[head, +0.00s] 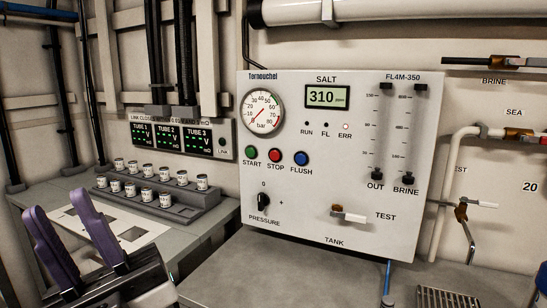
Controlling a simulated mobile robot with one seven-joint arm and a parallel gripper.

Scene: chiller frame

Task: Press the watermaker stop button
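The red STOP button (274,157) sits on the white watermaker panel (350,195), between the green START button (251,153) and the blue FLUSH button (302,159). Nothing covers it. My gripper (54,202) is at the lower left, well left of the panel and apart from it. Its two purple fingers are spread with a gap between them, and nothing is held. The panel display (327,97) reads 310. The ERR lamp (346,126) shows pale with a red ring, while RUN and FL look dark.
A stepped grey rack (160,205) with several small cups stands between my gripper and the panel. A black readout box (180,137) is above it. A pressure knob (263,200) and a TEST valve (348,214) are lower on the panel. The grey counter (290,280) before it is mostly clear.

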